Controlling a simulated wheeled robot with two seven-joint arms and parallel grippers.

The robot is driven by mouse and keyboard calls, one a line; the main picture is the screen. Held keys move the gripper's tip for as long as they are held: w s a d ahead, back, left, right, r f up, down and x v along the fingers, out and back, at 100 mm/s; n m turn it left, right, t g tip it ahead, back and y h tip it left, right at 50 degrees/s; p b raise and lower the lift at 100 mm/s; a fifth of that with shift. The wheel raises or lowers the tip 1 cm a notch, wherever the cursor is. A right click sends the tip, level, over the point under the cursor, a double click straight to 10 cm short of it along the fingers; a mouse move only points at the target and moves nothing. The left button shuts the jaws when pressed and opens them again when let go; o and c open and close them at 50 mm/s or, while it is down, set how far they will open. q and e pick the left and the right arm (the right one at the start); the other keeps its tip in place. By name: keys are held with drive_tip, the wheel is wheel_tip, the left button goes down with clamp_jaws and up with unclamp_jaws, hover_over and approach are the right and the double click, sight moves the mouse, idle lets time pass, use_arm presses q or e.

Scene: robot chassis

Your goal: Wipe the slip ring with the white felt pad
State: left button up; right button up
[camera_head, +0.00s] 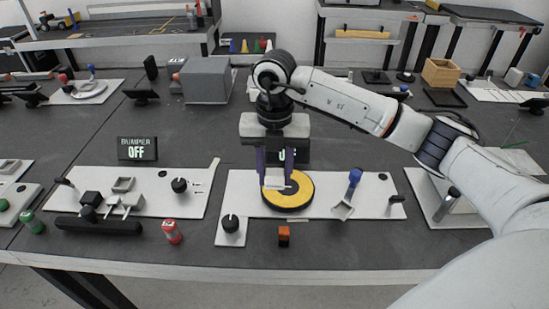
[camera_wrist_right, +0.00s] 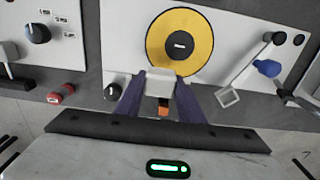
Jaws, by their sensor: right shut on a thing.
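The slip ring (camera_head: 297,199) is a yellow disc with a dark rim and a dark centre, set on a white panel (camera_head: 370,207) in the head view. It also shows in the right wrist view (camera_wrist_right: 205,45). My right gripper (camera_head: 275,178) points down over the disc's upper left part, with purple fingers shut on the white felt pad (camera_head: 274,183). The pad also shows between the fingers in the right wrist view (camera_wrist_right: 161,88), overlapping the disc's near edge there. I cannot tell whether it touches the disc. My left gripper is not in view.
A blue-topped lever (camera_head: 354,177) stands right of the disc, and a black knob (camera_head: 230,223) is at the front left. An orange block (camera_head: 284,236) and a red cylinder (camera_head: 172,231) lie near the front edge. A sign reading BUMPER OFF (camera_head: 137,148) stands behind the left panel.

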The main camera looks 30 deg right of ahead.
drive_tip(key=shift+r+p, duration=0.55)
drive_tip(key=shift+r, duration=0.55)
